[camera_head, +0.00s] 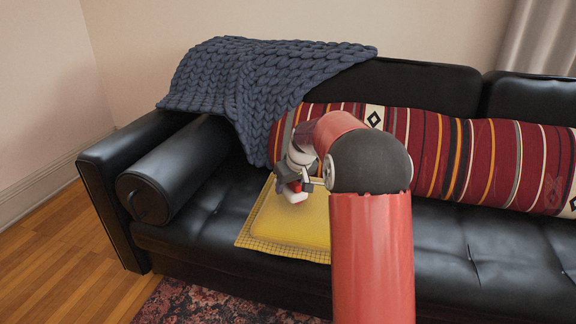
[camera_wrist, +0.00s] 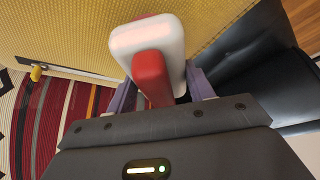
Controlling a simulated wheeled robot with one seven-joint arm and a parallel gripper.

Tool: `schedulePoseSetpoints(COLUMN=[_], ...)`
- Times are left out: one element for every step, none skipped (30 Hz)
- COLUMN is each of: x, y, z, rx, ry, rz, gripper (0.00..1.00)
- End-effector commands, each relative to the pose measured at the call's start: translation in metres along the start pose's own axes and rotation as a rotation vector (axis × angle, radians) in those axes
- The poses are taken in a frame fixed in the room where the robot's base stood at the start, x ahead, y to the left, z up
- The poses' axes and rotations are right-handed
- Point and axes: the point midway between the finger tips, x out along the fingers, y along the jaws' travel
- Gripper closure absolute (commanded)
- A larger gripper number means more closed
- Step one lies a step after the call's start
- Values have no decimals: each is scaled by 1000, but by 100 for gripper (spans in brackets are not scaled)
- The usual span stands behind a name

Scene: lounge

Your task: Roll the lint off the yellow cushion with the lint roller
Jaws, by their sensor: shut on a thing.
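The yellow cushion (camera_head: 285,228) lies flat on the black sofa seat, partly hidden by my arm. Its woven yellow face also fills the upper part of the wrist view (camera_wrist: 80,35). My gripper (camera_head: 300,181) is over the cushion's back part. In the wrist view my gripper (camera_wrist: 155,92) is shut on the lint roller, which has a white body (camera_wrist: 147,37) and a red part (camera_wrist: 152,78). The white body overlaps the cushion in that view; I cannot tell whether they touch. No lint can be made out.
A dark blue knitted throw (camera_head: 245,75) hangs over the sofa back. A long striped bolster (camera_head: 455,160) lies behind the cushion. A black roll (camera_head: 170,175) and armrest (camera_head: 110,190) bound the left side. The seat right of my arm (camera_head: 480,245) is clear.

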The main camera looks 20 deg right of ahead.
Motion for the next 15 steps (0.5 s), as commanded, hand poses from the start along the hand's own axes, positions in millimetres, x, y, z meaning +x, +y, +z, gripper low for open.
schedulePoseSetpoints(x=[-6,-8,-12,-14,-17,-20,-23,-25,-29,-31,-34,-37,-39,-42,-45], y=[-2,-3,-4,-4,-5,-6,-7,-7,-8,-9,-10,-10,-11,-12,-13], z=[-2,-4,-5,-6,-8,-9,-10,-12,-13,-14,-16,-17,-18,-19,-20], rx=[-1,0,0,0,0,0,0,-1,-1,-1,-1,-1,-1,-1,-1], ry=[-3,-3,-3,-3,-3,-2,-2,-2,-1,-1,-1,-1,-1,-1,-1], rz=[-2,-3,-3,-3,-2,-2,-2,-2,-2,-2,-2,-2,-2,-2,-2], gripper=[66,66,66,66,66,66,66,66,66,66,66,66,66,66,66])
